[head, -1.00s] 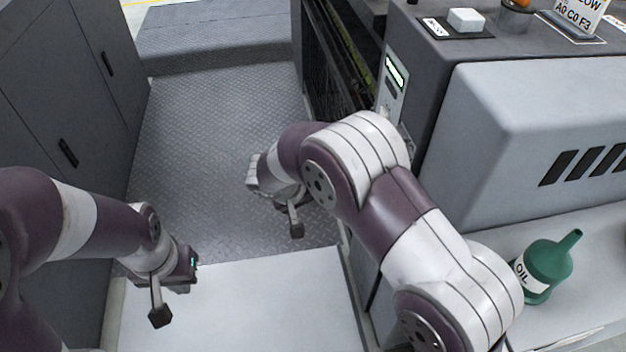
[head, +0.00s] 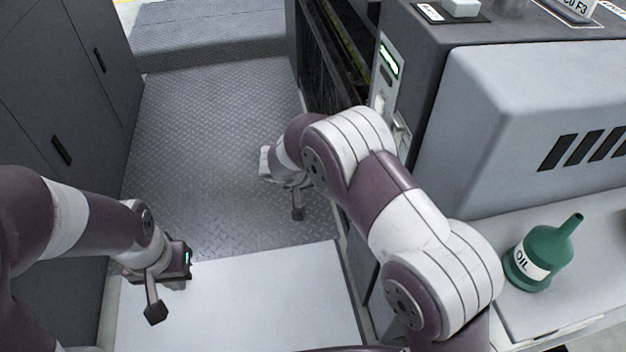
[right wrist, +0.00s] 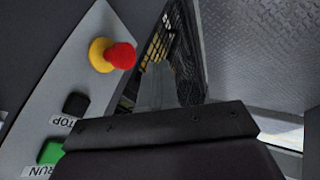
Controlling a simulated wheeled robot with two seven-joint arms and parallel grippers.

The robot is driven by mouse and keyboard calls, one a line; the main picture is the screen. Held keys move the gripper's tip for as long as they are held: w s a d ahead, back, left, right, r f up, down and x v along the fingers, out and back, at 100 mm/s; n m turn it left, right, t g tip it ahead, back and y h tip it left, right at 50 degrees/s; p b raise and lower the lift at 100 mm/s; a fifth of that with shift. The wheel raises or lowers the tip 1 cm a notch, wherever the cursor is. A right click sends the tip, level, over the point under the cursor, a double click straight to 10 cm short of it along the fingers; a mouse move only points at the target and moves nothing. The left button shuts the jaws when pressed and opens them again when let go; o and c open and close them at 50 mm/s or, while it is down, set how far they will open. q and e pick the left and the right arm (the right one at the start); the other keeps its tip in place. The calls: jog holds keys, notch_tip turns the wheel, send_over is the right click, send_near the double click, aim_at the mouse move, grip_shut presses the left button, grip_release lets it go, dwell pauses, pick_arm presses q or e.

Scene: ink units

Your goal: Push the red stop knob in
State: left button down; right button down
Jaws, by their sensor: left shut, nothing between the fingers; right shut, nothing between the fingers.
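The red stop knob (right wrist: 121,56) shows in the right wrist view, on a yellow collar (right wrist: 98,54) that stands out from a light grey control panel (right wrist: 65,75). My right gripper (right wrist: 160,128) fills the bottom of that view as a dark block; it is shut and empty, below the knob in the picture and apart from it. In the head view my right arm hides the knob and most of that hand. My left gripper (head: 178,272) is shut and empty, low over the pale floor at the left, far from the panel.
A black STOP button (right wrist: 75,104) and a green RUN button (right wrist: 50,152) sit on the same panel. A grey machine (head: 520,120) stands at the right, with a green oil can (head: 543,257) on its ledge. Grey cabinets (head: 65,90) line the left; the plated floor (head: 200,140) between is clear.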

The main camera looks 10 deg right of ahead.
jog(key=d, duration=0.1)
jog(key=d+f, duration=0.1)
jog(key=d, duration=0.1)
jog(key=w+d+f+b, duration=0.1)
jog(key=d, duration=0.1)
jog(key=shift+d, duration=0.1)
jog(key=shift+d+b, duration=0.75)
jog(key=shift+d, duration=0.2)
